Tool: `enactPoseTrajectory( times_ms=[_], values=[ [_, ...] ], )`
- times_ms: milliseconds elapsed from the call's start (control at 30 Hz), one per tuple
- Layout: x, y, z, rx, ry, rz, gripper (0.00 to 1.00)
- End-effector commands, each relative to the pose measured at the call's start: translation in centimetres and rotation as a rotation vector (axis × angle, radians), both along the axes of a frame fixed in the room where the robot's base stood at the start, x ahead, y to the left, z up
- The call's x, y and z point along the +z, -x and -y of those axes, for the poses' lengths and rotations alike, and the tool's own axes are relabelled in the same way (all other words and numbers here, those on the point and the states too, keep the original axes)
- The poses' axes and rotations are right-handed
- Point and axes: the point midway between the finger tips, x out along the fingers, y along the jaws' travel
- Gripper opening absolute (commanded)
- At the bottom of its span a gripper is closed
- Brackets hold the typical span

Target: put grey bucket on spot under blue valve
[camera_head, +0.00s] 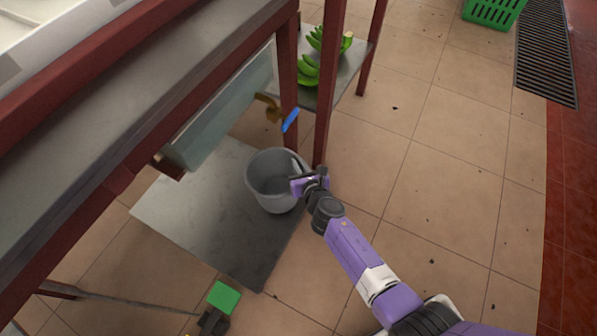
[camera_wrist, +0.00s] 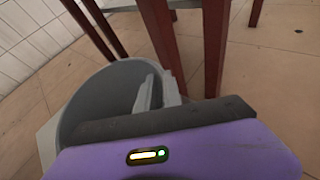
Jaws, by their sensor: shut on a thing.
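The grey bucket (camera_head: 262,192) is upright at the right part of a grey metal sheet, below a brass tap with a blue valve handle (camera_head: 291,120). My gripper (camera_head: 305,180) is shut on the right rim of the bucket. The wrist view also shows the bucket (camera_wrist: 85,108), with a finger of my gripper (camera_wrist: 148,92) at its rim. The bucket's inside looks empty. I cannot tell whether its base touches the sheet. The spot under the valve is not clearly marked; the bucket covers part of that area.
Red table legs (camera_head: 328,80) stand right behind the bucket. A grey trough (camera_head: 220,110) hangs at the left above the grey sheet (camera_head: 200,215). Green bananas (camera_head: 309,72) lie on a shelf behind. A green-topped object (camera_head: 224,298) is in front.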

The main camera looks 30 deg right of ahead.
Motion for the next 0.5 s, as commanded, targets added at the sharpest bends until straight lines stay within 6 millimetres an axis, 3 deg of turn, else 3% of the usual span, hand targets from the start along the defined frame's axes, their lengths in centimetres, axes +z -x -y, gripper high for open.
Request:
enactPoseTrajectory(
  times_ms=[33, 200, 500],
  values=[
    [-1.2, -0.1, 0.0, 0.000, -0.001, 0.001, 0.00],
    [-2.9, -0.1, 0.0, 0.001, 0.000, 0.002, 0.00],
    [-2.7, -0.1, 0.0, 0.001, 0.000, 0.001, 0.00]
  ],
)
